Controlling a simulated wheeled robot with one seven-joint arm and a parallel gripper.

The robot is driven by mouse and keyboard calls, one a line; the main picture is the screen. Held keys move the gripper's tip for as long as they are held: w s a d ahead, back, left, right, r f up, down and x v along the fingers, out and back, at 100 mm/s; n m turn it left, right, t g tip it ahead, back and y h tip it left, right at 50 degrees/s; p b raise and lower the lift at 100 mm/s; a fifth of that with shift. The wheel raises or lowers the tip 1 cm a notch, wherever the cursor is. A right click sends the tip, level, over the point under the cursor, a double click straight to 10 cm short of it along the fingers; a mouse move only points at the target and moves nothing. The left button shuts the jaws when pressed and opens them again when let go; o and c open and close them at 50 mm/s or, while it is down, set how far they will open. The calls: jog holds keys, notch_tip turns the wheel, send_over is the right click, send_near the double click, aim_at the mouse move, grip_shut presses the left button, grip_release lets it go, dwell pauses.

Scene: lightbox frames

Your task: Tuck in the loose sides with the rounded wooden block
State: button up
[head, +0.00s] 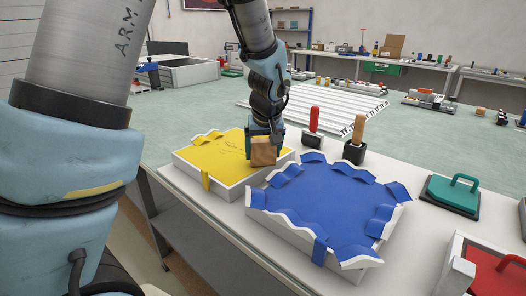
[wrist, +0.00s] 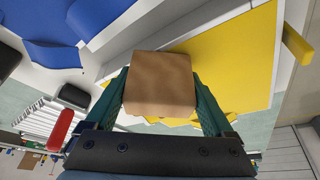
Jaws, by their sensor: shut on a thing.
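My gripper (head: 264,146) is shut on a light brown wooden block (head: 263,152). In the wrist view the block (wrist: 160,84) sits between the two green fingers. The block is over the right part of a yellow-covered frame (head: 197,183); I cannot tell whether it touches. Yellow flaps (head: 207,137) stand up along that frame's back edge, and a yellow strip (head: 205,177) hangs over its front corner. A second white frame (head: 281,230) carries a blue sheet (head: 318,197) with several wavy loose flaps around its edges. The gripper and block hide part of the yellow frame's right side.
A red-handled tool (head: 313,122) and a wooden-handled tool (head: 357,135) stand in dark holders behind the blue frame. A white slatted panel (head: 315,105) lies further back.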

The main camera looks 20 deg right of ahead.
jog(key=shift+s+f, duration=0.1)
jog(key=shift+f, duration=0.05)
jog(key=shift+r+p, duration=2.35)
jog(key=shift+r, duration=1.3)
